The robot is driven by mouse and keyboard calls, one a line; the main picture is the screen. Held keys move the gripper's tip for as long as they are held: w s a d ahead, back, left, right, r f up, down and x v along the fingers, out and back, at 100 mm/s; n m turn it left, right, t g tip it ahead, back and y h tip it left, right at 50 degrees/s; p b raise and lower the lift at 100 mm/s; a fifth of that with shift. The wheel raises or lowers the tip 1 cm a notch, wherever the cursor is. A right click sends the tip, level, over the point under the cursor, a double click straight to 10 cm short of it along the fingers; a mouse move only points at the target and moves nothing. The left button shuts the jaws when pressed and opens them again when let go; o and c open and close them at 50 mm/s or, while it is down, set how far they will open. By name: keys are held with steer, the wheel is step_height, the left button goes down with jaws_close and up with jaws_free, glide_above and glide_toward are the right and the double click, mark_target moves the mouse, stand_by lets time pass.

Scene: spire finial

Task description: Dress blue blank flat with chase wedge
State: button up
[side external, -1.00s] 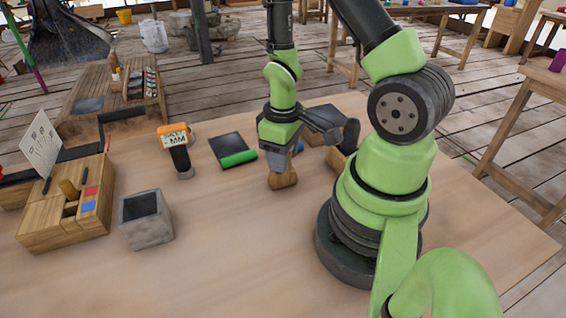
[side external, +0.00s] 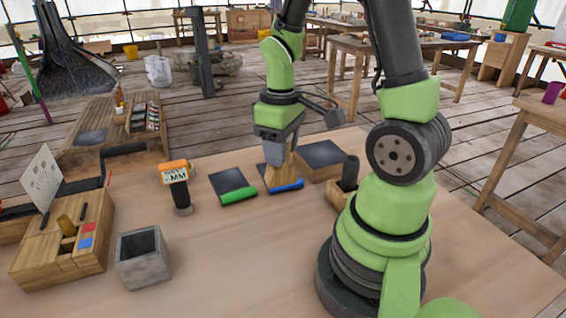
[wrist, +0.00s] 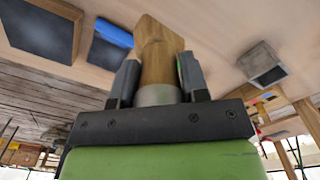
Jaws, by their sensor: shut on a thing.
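A dark flat square with a blue front edge, which looks like the blue blank (side external: 286,184), lies on the table. It also shows at the upper left in the wrist view (wrist: 110,53). My gripper (side external: 277,157) is shut on a pale wooden block, which looks like the chase wedge (side external: 277,177). In the wrist view the wedge (wrist: 157,45) points out between the two fingers. The wedge hangs down over the blue-edged square and covers part of it. I cannot tell whether they touch.
A similar dark square with a green edge (side external: 231,183) lies to the left. A dark-topped wooden block (side external: 321,157) stands behind on the right. An orange-topped tool (side external: 178,185), a grey open box (side external: 142,262) and a wooden rack (side external: 62,245) stand left. The front table is clear.

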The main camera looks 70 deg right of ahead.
steer(key=w+d+m, duration=0.4)
steer(key=w+d, duration=0.4)
steer(key=d, duration=0.5)
steer(key=shift+w+a+f, duration=0.1)
steer(key=shift+f, duration=1.3)
steer(key=shift+w+a+f, duration=0.1)
steer(key=shift+f, duration=1.25)
step_height(320, 180, down, 4)
steer(key=shift+r, duration=0.1)
steer(key=shift+c, duration=0.3)
